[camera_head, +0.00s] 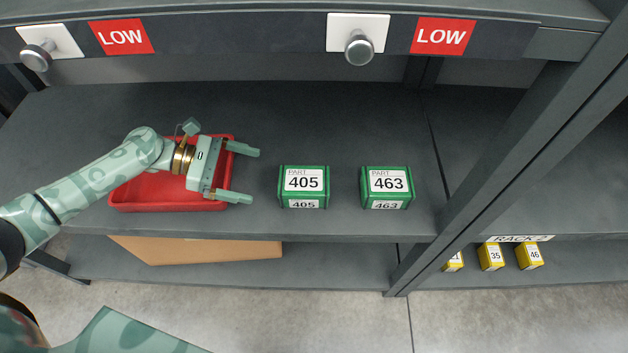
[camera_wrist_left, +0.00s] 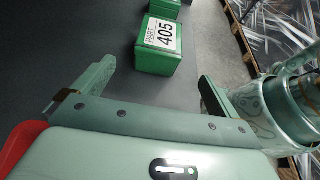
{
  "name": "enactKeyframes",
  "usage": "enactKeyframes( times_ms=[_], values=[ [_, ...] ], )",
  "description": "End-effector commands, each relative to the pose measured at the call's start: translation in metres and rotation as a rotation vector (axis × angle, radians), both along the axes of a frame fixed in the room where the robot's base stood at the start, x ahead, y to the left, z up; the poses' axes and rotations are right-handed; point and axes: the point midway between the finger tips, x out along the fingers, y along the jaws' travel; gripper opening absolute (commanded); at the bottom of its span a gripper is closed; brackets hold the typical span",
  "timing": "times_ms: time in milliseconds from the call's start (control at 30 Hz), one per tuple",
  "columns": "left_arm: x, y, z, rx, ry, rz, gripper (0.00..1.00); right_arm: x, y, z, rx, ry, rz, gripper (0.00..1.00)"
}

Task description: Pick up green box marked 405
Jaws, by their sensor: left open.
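The green box marked 405 (camera_head: 304,187) stands on the grey shelf, left of a green box marked 463 (camera_head: 387,187). My left gripper (camera_head: 256,175) is open and empty, with its fingers pointing right toward the 405 box and a small gap left of it. In the left wrist view, the 405 box (camera_wrist_left: 159,45) lies ahead, between the lines of the two open fingers (camera_wrist_left: 150,85) and apart from them. Another green box (camera_wrist_left: 165,8) shows partly behind it. My right gripper is not in view.
A red tray (camera_head: 150,203) sits on the shelf under my left wrist. A cardboard box (camera_head: 200,251) is on the level below. A dark upright post (camera_head: 500,160) stands at the right. Small yellow boxes (camera_head: 491,257) are lower right. White plates with knobs (camera_head: 359,48) line the upper edge.

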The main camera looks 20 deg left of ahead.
Motion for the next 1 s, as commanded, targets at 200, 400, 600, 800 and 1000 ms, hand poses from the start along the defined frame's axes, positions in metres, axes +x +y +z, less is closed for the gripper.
enactKeyframes(
  times_ms=[200, 400, 600, 800, 1000],
  values=[
    [0.014, -0.049, -0.024, -0.004, 0.002, -0.001, 0.98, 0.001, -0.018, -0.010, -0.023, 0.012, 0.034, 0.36],
    [0.020, -0.069, -0.031, -0.001, 0.000, -0.001, 0.98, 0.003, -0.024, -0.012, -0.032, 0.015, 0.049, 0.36],
    [0.028, -0.092, -0.040, -0.002, 0.000, -0.002, 0.98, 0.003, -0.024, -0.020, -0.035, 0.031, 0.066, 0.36],
    [0.035, -0.116, -0.048, -0.001, 0.002, 0.001, 0.98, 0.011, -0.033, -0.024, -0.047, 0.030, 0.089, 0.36],
    [0.036, -0.118, -0.046, 0.000, -0.001, 0.001, 0.98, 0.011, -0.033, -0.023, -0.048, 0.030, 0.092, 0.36]
  ],
)
